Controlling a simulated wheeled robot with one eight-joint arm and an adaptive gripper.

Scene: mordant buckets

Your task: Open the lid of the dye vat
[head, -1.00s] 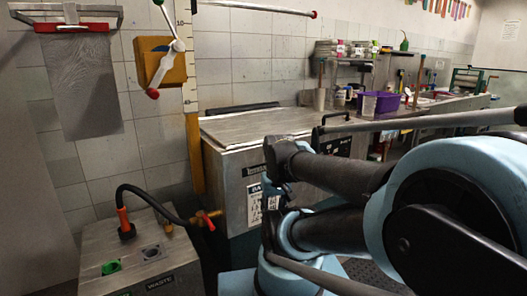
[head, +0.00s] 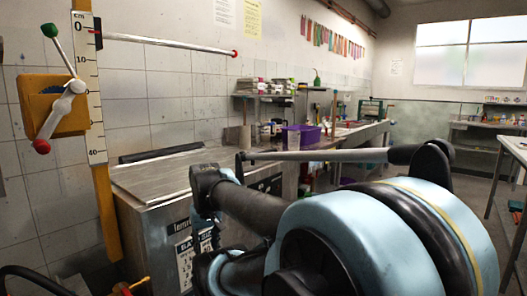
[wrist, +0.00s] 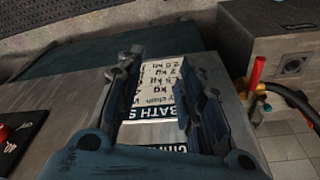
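The dye vat (head: 150,222) is a grey metal box against the tiled wall in the head view. Its flat lid (head: 150,178) lies down on top, closed as far as I can see. A white label with black print (head: 184,262) is on its front; the label also shows in the wrist view (wrist: 165,95). My gripper (wrist: 158,68) has its two fingers apart, with the label visible between them and nothing held. I cannot tell whether the fingers touch the front. In the head view my arm hides the vat's right front, and the gripper is hard to make out.
A yellow crank box (head: 48,103) and a scale post (head: 93,95) are on the wall at left. A long rod (head: 170,44) sticks out above the vat. A grey box with a red-ended hose (wrist: 275,50) stands beside the vat. A bench with a purple tub (head: 300,138) is beyond.

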